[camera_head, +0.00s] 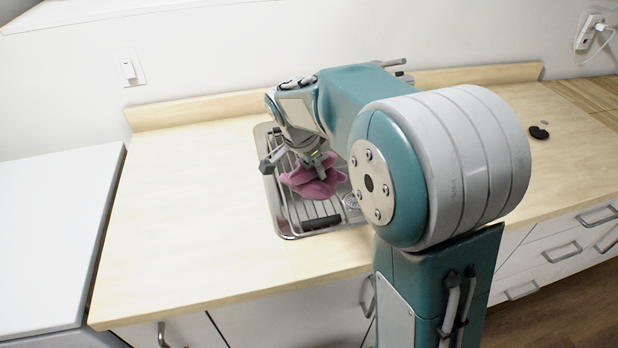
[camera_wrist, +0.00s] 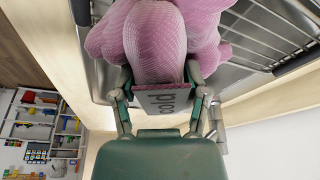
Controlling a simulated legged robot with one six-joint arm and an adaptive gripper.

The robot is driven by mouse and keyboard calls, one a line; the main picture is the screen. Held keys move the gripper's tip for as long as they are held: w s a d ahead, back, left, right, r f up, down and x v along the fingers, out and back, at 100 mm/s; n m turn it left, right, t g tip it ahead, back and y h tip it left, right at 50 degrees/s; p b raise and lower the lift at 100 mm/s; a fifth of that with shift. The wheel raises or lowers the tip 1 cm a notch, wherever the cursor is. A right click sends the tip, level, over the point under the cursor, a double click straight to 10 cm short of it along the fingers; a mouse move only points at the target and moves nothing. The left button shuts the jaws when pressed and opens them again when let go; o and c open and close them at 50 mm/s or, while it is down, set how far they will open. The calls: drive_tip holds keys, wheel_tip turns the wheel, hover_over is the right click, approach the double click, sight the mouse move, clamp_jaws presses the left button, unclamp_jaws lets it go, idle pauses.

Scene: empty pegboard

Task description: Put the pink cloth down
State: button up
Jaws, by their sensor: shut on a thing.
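The pink cloth (camera_head: 314,178) is bunched up in my gripper (camera_head: 318,163), over the metal sink with a drying rack (camera_head: 283,215). In the wrist view the cloth (camera_wrist: 150,40) fills the top middle, bulging between the fingers of my gripper (camera_wrist: 160,75). My gripper is shut on it. I cannot tell whether the cloth's underside touches the rack. My arm hides the right part of the sink.
The wooden counter (camera_head: 190,190) is clear to the left of the sink. Small black items (camera_head: 538,132) lie on the counter at the right. A white appliance top (camera_head: 50,220) stands at the far left. Drawers with handles (camera_head: 562,250) are below the counter. A wall socket with a plug (camera_head: 592,30) is at the upper right.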

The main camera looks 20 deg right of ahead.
sight(310, 179)
drive_tip(key=shift+w+a+f, duration=0.15)
drive_tip(key=shift+w+f, duration=0.25)
drive_tip(key=shift+f, duration=0.1)
drive_tip(key=f, duration=0.3)
drive_tip(key=shift+w+f, duration=0.2)
drive_tip(key=shift+f, duration=0.1)
drive_tip(key=o, duration=1.3)
drive_tip(key=shift+a, duration=0.1)
